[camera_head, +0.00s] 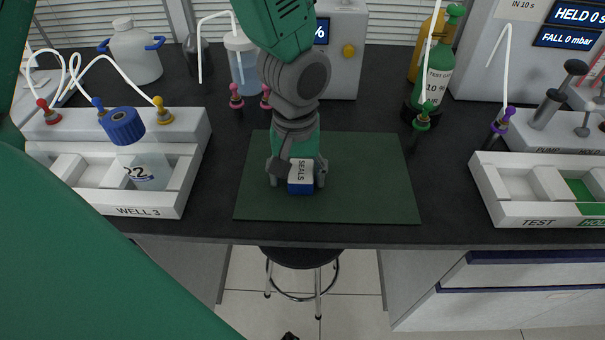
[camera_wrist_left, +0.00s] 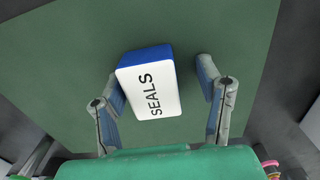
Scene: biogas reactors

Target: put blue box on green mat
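The blue box (camera_head: 300,188) has a white top marked SEALS and sits over the front middle of the green mat (camera_head: 375,185), apparently resting on it. In the left wrist view the box (camera_wrist_left: 150,92) lies between my left fingers, with the mat (camera_wrist_left: 60,70) around it. My left gripper (camera_head: 297,176) points down around the box. Its fingers (camera_wrist_left: 160,100) are spread, with a clear gap on the right side and a narrower one on the left. My right gripper is not in view.
A white tray marked TEST (camera_head: 515,218) stands to the right. A green gas bottle (camera_head: 437,80) and a jar (camera_head: 243,70) stand behind. The mat's right part is bare.

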